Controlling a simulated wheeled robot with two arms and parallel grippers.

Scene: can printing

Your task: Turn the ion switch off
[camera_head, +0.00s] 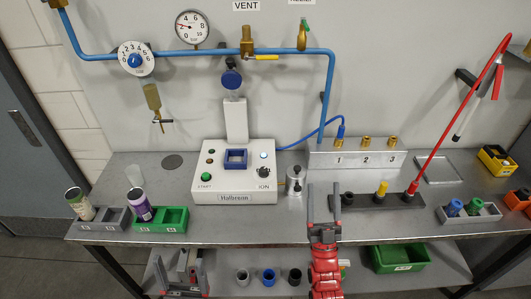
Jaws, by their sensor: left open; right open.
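The ion switch (264,172) is a small black knob on the right of the white Hathrson machine (235,182), just above the label ION. Its exact setting is too small to tell. A small pale blue lamp (263,155) sits above it. My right gripper (323,195) is open and empty, in front of the bench and to the right of the switch, apart from it. My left gripper (180,265) is open and low at the left, in front of the bench's lower shelf, far from the switch.
A metal cylinder (295,180) stands between the machine and my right gripper. A green START button (206,177) is on the machine's left. A dark rack (375,201) with plugs lies to the right. A green tray (160,218) holding a purple can stands front left.

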